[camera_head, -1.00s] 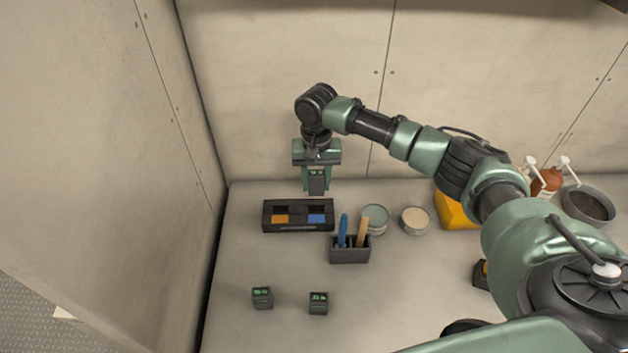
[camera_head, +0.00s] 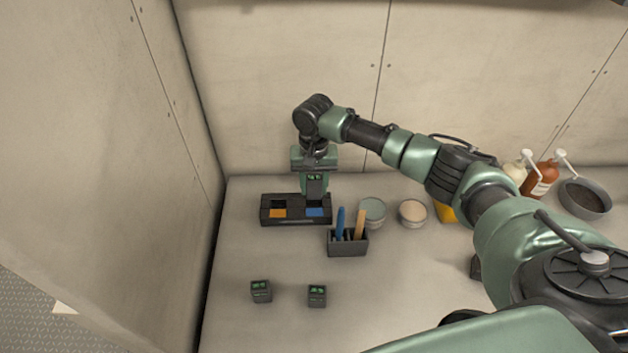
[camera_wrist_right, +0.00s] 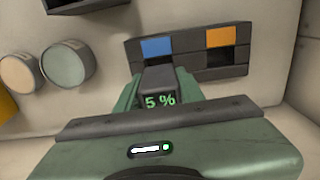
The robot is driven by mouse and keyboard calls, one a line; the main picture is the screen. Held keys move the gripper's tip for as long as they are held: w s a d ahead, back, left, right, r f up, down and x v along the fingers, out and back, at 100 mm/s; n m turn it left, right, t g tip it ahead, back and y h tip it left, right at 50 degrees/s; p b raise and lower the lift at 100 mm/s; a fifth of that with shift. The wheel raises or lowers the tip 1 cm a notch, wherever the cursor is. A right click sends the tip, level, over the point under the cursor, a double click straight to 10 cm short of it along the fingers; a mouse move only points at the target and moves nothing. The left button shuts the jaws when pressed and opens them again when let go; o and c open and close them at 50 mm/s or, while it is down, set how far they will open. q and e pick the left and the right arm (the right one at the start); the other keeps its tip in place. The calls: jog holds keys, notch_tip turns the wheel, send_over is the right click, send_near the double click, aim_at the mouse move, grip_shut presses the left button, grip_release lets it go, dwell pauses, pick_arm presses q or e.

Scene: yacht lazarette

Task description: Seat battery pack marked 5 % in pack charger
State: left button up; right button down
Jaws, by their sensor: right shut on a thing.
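The battery pack marked 5 % (camera_wrist_right: 160,100) is dark with a green display. My right gripper (camera_head: 315,187) is shut on it and holds it upright at the pack charger (camera_head: 266,214). The pack (camera_head: 315,183) is at the bay behind the blue label (camera_head: 314,212); I cannot tell how far down it reaches. The charger also shows in the wrist view (camera_wrist_right: 190,54). Its other bay, by the orange label (camera_head: 278,213), looks empty and dark. My left gripper is not in view.
Two more small packs (camera_head: 261,291) (camera_head: 317,296) with green displays stand at the front. A dark holder (camera_head: 348,246) with a blue and a wooden handle stands close to the charger's right. Two round tins (camera_head: 371,212) (camera_head: 412,213) are beyond it. The wall rises behind.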

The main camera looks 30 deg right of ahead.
aim_at(314, 197)
jog(key=shift+f, duration=0.85)
jog(key=shift+p, duration=0.35)
dwell(0.7)
jog(key=shift+p, duration=0.45)
jog(key=shift+p, duration=0.45)
jog(key=shift+f+b, duration=0.65)
jog(key=shift+f, duration=0.75)
dwell(0.4)
jog(key=c, duration=0.8)
grip_release()
